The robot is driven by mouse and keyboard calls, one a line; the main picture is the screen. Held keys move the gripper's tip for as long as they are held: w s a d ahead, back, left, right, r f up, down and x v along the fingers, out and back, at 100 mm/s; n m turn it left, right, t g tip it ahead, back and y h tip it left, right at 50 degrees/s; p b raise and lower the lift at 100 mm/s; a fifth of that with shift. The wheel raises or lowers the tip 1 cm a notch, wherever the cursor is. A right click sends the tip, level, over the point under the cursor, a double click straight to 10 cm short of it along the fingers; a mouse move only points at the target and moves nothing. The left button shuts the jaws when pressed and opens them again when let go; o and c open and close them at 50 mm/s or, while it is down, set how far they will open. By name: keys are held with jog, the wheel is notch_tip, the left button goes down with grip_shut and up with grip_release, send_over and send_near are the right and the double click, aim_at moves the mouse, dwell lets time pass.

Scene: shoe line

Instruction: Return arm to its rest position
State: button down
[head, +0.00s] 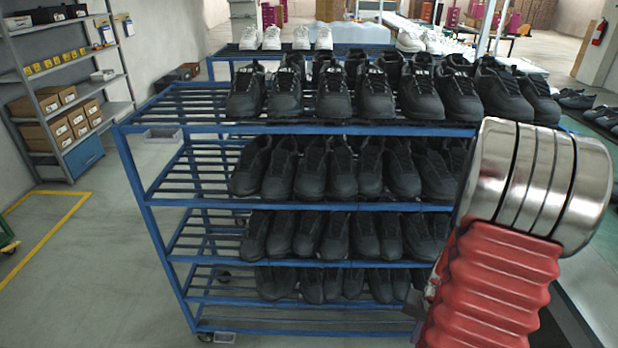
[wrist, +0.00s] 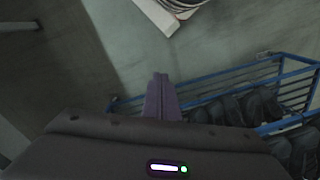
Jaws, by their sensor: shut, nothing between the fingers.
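My gripper (wrist: 161,78) shows in the wrist view, its narrow fingers together and empty, pointing up the picture.
A blue wheeled rack (head: 150,165) holds dark shoes (head: 332,92) on several shelves. White shoes (head: 323,37) stand behind. A grey shelf unit (head: 62,128) with boxes stands at the left. The floor left of the rack is mostly clear. A fire extinguisher (head: 599,33) hangs at the far right.

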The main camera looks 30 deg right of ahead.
jog(key=w+a+r+n+t, duration=0.2)
jog(key=a+r+n, duration=0.3)
jog(key=a+r, duration=1)
jog(key=w+a+r+n+t, duration=0.3)
jog(key=a+r+n, duration=0.2)
jog(key=a+r, duration=1)
jog(key=shift+a+r+n, duration=0.35)
jog(key=shift+a+n, duration=0.05)
jog(key=shift+a, duration=0.1)
